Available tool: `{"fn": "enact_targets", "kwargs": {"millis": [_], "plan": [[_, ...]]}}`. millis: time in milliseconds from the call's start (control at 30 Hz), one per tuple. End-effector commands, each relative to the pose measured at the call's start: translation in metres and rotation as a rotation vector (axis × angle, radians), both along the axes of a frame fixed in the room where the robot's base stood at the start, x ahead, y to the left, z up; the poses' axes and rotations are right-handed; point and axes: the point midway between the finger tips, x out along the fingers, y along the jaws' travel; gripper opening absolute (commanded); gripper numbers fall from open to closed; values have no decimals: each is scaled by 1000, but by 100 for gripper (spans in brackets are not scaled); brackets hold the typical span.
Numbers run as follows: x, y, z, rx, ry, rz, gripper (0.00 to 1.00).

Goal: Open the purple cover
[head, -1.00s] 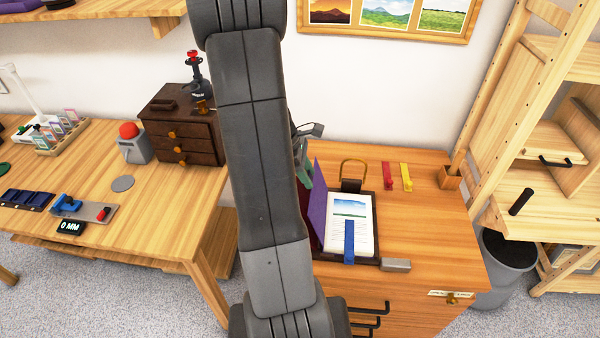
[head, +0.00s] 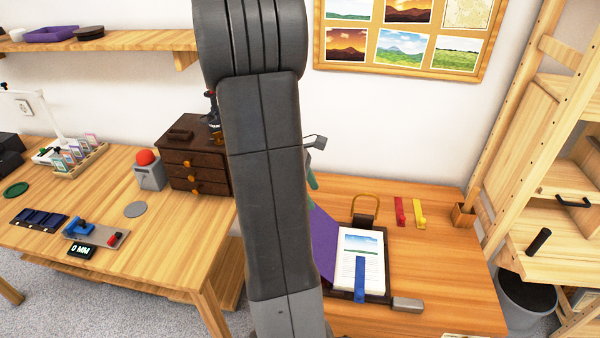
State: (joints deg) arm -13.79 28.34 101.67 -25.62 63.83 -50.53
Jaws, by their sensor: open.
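The purple cover (head: 324,243) stands at the left edge of a dark tray-like base (head: 385,262) on the right-hand desk. It is swung open to the left, and its left part is hidden behind my arm. A white page with a landscape picture (head: 360,258) lies exposed in the base, with a blue strip (head: 359,280) over its lower part. My gripper (head: 311,172) is mostly hidden behind my arm. Only a greenish finger and a grey part show, just above the cover's upper edge; I cannot tell whether it touches the cover.
A brass-coloured loop on a dark block (head: 364,208) stands behind the base. A red strip (head: 400,211) and a yellow strip (head: 419,213) lie at the back right. A grey block (head: 407,305) sits at the base's lower right corner.

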Motion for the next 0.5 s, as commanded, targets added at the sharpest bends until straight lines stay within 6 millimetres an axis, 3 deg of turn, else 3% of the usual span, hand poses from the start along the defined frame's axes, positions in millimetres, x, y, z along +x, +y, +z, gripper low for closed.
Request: {"fn": "enact_targets", "kwargs": {"millis": [200,500], "plan": [[5,20,42,1,-3,1,58],[6,30,66,0,1,0,58]]}}
